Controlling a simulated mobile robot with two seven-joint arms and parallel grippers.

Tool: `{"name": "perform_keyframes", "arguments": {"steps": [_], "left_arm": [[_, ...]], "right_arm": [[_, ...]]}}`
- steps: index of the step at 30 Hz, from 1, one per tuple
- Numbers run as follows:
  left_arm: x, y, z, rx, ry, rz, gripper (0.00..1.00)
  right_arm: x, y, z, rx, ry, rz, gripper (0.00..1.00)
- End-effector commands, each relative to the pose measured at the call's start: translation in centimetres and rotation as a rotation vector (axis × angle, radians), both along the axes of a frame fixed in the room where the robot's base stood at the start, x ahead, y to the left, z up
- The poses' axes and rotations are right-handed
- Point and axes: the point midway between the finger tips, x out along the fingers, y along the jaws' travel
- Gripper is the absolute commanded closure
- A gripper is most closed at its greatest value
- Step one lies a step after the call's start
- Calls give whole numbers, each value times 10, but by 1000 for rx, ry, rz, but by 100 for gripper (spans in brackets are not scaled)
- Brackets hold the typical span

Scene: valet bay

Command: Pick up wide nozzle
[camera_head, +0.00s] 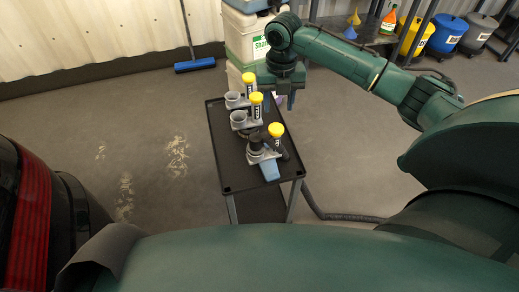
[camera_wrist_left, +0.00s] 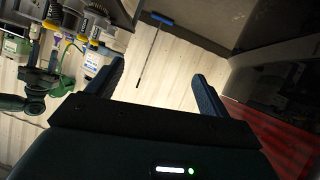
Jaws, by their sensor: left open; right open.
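A black cart (camera_head: 227,172) stands in the middle of the head view. Several grey holders with yellow-capped bottles (camera_head: 276,131) stand in a row on it. The nearest holder has a dark round piece (camera_head: 256,143) and a flat blue-grey piece (camera_head: 270,171) towards the cart's near end. I cannot tell for certain which piece is the wide nozzle. My right gripper (camera_head: 287,102) is open above the cart's far right edge, beyond the nearest holder. My left gripper (camera_wrist_left: 160,88) is open and empty in the left wrist view, apart from the cart.
A white container (camera_head: 243,38) stands behind the cart. A blue-headed broom (camera_head: 195,65) is by the wall. Blue and yellow buckets (camera_head: 447,34) stand at the back right. A dark hose (camera_head: 345,217) lies right of the cart. A car's red light (camera_head: 30,225) is at the left.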

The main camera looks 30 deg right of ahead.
Motion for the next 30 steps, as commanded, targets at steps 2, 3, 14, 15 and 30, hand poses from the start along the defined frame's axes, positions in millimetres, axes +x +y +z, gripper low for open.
{"name": "perform_keyframes", "arguments": {"steps": [2, 3, 14, 15, 30], "left_arm": [[0, -1, -2, -4, 0, 0, 20], [0, -1, -3, -5, 0, 0, 20], [-5, 2, -6, -1, 0, 7, 20], [-5, 3, -6, -1, 0, 7, 20], [-1, 5, 2, -3, -41, 14, 20]], "right_arm": [[-2, 0, -17, -1, 7, 2, 56], [-2, 0, -25, -1, 7, 1, 56], [-1, 1, -71, 0, 1, 0, 56], [-1, 1, -73, 0, 1, 0, 56], [-3, 4, -123, -1, -2, 0, 56]]}}
